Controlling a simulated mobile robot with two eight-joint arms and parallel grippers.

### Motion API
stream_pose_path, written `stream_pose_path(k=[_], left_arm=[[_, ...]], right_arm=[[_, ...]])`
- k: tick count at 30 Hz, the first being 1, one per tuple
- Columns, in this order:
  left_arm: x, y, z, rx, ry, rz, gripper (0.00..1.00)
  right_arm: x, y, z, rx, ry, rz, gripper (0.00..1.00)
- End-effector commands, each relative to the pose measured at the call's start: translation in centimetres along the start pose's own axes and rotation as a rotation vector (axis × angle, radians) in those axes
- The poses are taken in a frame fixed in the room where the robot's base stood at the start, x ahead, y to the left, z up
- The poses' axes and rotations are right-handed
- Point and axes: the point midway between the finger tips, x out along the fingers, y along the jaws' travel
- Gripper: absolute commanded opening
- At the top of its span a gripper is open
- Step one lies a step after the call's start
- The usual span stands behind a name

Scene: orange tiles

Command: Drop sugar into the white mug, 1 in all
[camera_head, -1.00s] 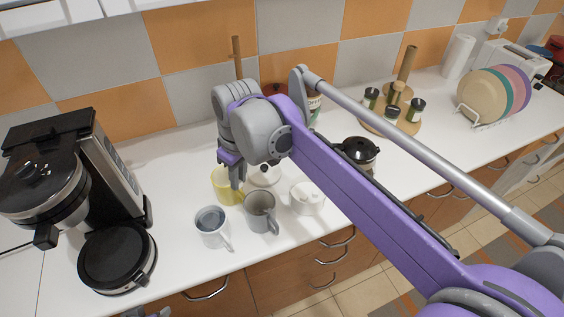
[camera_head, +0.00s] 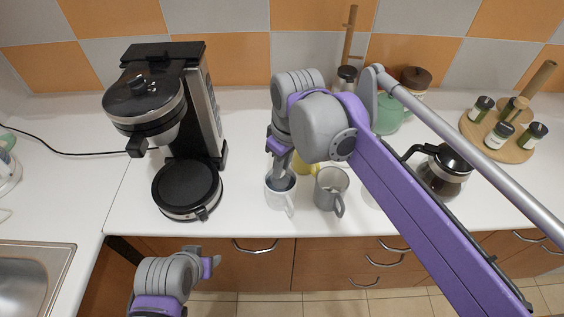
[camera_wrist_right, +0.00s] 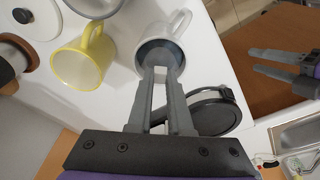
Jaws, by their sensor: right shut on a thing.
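The white mug (camera_head: 281,198) stands upright near the counter's front edge; its rim and handle also show in the right wrist view (camera_wrist_right: 180,22). Its inside looks dark grey-blue. My right gripper (camera_head: 281,176) points down at the mug's mouth, with its fingertips (camera_wrist_right: 161,67) over the opening. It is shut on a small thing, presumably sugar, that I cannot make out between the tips. My left gripper (camera_head: 212,260) is low in front of the counter, away from the mugs; its two fingers look apart and empty in the right wrist view (camera_wrist_right: 283,65).
A grey mug (camera_head: 331,190) stands right of the white mug, and a yellow mug (camera_wrist_right: 85,62) close behind. A coffee maker (camera_head: 165,95) with a round black plate (camera_head: 186,188) stands left. A glass coffee pot (camera_head: 445,172) and a spice stand (camera_head: 497,135) are to the right.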

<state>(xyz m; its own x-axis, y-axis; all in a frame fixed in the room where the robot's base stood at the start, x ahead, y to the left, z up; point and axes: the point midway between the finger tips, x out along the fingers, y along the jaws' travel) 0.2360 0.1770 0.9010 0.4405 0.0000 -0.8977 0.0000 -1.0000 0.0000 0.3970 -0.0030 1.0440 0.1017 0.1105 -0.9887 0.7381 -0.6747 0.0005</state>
Motion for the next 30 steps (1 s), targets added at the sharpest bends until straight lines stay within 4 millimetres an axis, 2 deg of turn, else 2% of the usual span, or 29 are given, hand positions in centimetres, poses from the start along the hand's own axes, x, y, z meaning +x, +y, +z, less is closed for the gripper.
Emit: stream_pose_path(k=[1, 13, 18, 26, 27, 30], left_arm=[[0.6, 0.0, 0.5, 0.000, -0.003, 0.000, 0.51], [3.2, 0.0, 2.4, 0.000, -0.015, 0.000, 0.51], [3.7, 0.0, 2.7, 0.000, -0.017, 0.000, 0.51], [3.6, 0.0, 2.7, 0.000, -0.017, 0.000, 0.51], [3.6, 0.0, 2.7, 0.000, -0.017, 0.000, 0.51], [3.6, 0.0, 2.7, 0.000, -0.017, 0.000, 0.51]], right_arm=[[0.8, 0.0, 0.2, 0.000, -0.001, -0.001, 0.00], [4.6, 0.0, 0.7, 0.000, -0.001, -0.001, 0.00], [5.3, 0.0, 0.8, 0.000, -0.001, 0.000, 0.00], [5.2, 0.0, 0.8, 0.000, 0.000, 0.000, 0.00], [5.2, 0.0, 0.8, 0.000, 0.000, 0.000, 0.21], [5.2, 0.0, 0.8, 0.000, 0.000, 0.000, 0.39]])
